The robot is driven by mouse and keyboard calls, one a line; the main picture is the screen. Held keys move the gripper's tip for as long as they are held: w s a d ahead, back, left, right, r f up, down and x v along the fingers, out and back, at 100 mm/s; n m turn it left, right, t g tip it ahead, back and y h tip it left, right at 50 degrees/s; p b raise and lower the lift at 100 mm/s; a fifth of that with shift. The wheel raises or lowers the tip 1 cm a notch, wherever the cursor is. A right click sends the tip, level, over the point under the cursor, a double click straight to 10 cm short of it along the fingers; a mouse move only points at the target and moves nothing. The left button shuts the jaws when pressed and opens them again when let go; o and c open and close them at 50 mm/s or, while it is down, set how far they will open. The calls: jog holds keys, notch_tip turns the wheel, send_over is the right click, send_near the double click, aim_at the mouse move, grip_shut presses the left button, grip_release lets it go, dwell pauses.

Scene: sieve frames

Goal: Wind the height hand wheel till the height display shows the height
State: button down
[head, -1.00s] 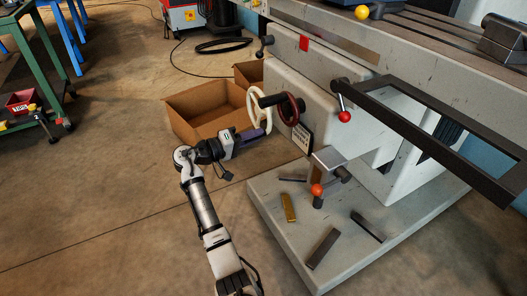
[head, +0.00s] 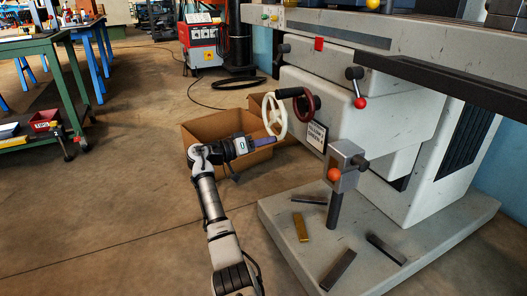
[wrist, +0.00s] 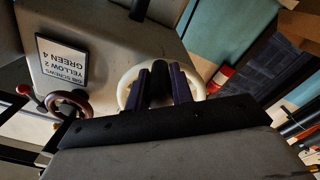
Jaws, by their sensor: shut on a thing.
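A cream hand wheel (head: 274,115) stands at the left end of the grey machine. A dark red hand wheel (head: 309,104) with a black handle (head: 290,92) sits just right of it. My gripper (head: 268,141) is at the lower rim of the cream wheel. In the wrist view, its purple fingers (wrist: 160,88) are shut on a black grip (wrist: 159,73) in front of the cream wheel (wrist: 128,87). The fingers hide part of that wheel. I cannot make out a height display in either current view.
A label plate (wrist: 62,61) reads gib screws, yellow 2, green 4. A red-knobbed lever (head: 360,102) and a grey block on a post (head: 345,158) stand right of the wheels. Cardboard boxes (head: 207,136) lie behind my gripper. Loose bars (head: 338,270) lie on the machine base.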

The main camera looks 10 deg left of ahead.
jog(key=shift+a+f, duration=0.1)
jog(key=shift+f, duration=0.35)
jog(key=c, duration=1.4)
grip_release()
jog(key=shift+c, duration=0.2)
jog(key=shift+o, duration=1)
jog(key=shift+r, duration=0.15)
jog(key=p+v, duration=0.3)
jog(key=v, duration=1)
jog(key=shift+s+a, duration=0.25)
jog(key=shift+a, duration=0.1)
